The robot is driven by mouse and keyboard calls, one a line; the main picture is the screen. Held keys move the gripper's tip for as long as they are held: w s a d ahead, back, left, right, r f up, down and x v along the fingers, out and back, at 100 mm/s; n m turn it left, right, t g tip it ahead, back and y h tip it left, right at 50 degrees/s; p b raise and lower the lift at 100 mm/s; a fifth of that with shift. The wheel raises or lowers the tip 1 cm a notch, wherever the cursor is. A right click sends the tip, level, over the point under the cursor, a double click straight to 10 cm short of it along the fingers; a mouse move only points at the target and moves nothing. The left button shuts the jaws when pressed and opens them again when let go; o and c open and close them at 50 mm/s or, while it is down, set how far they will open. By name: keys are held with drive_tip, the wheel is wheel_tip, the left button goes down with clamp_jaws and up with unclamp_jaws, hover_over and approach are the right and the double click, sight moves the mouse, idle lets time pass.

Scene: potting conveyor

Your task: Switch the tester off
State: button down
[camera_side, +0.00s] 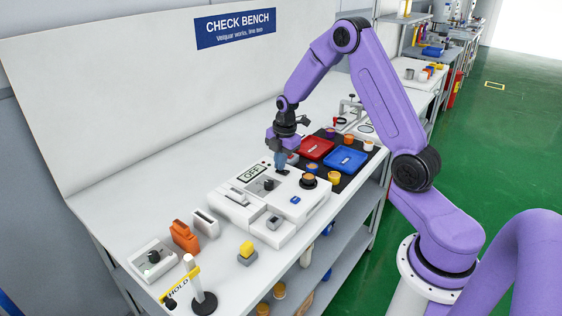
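The tester (232,213) is a white box on the bench, with sloped panels and a small display (251,173) that reads OFF. A dark knob (268,184) sits on its top just below the display, and a blue button (295,200) is further right. A dark round socket with an orange-brown piece (308,181) is at its right. My gripper (281,168) points down over the back of the tester, right of the display, with its tips close to a small dark part there. The fingers are too small to tell whether they are apart.
A red tray (316,148) and a blue tray (346,158) lie on a black mat to the right. A yellow-topped block (246,251), orange holder (184,237), white control box (153,258) and HOLD post (190,275) stand front left. The bench behind the tester is clear.

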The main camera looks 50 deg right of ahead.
drive_tip(key=shift+s+f, duration=0.1)
drive_tip(key=shift+s, duration=0.1)
drive_tip(key=shift+s, duration=0.7)
drive_tip(key=shift+r, duration=0.3)
wheel_tip(320, 180, up, 14)
drive_tip(key=s, duration=0.1)
drive_tip(key=shift+s+f, duration=0.2)
drive_tip(key=shift+s, duration=0.15)
